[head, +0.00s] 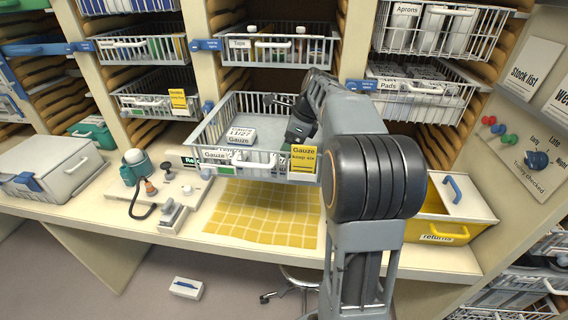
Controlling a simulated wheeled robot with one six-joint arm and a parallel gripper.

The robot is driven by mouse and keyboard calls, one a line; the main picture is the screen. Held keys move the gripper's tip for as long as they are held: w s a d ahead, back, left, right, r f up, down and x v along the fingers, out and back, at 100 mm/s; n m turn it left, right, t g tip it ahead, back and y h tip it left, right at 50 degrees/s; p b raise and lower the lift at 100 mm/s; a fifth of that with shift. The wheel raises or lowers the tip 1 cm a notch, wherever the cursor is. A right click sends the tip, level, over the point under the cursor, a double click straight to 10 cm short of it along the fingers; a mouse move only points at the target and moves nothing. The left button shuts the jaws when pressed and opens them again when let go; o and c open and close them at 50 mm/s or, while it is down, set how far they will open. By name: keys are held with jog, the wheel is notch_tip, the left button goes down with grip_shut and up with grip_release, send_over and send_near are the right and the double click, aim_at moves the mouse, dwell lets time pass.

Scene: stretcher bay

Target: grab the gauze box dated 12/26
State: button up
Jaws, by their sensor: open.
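A wire basket (197,137) is pulled out from the middle of the shelving, with a yellow card (304,160) reading "Gauze keep six" on its front. A white gauze box (240,136) lies inside at the left; its small date looks like 11/27, though I cannot read it surely. A white "Gauze" label (215,155) shows low at the basket's front left. I cannot make out a box dated 12/26. My gripper (297,131) is over the right part of the basket, right of the box and apart from it. My arm partly hides the basket's right side.
A yellow checked mat (262,215) lies on the counter below the basket. A yellow returns bin (432,230) stands right, a grey lidded case (45,165) left. Other baskets hang above and beside. A small white box (186,288) lies on the floor.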

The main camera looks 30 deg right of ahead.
jog(key=shift+p+x, duration=0.75)
jog(key=shift+x, duration=2.55)
jog(key=shift+s, duration=0.2)
jog(key=shift+c, duration=0.3)
jog(key=c, duration=0.6)
jog(key=shift+c, duration=0.2)
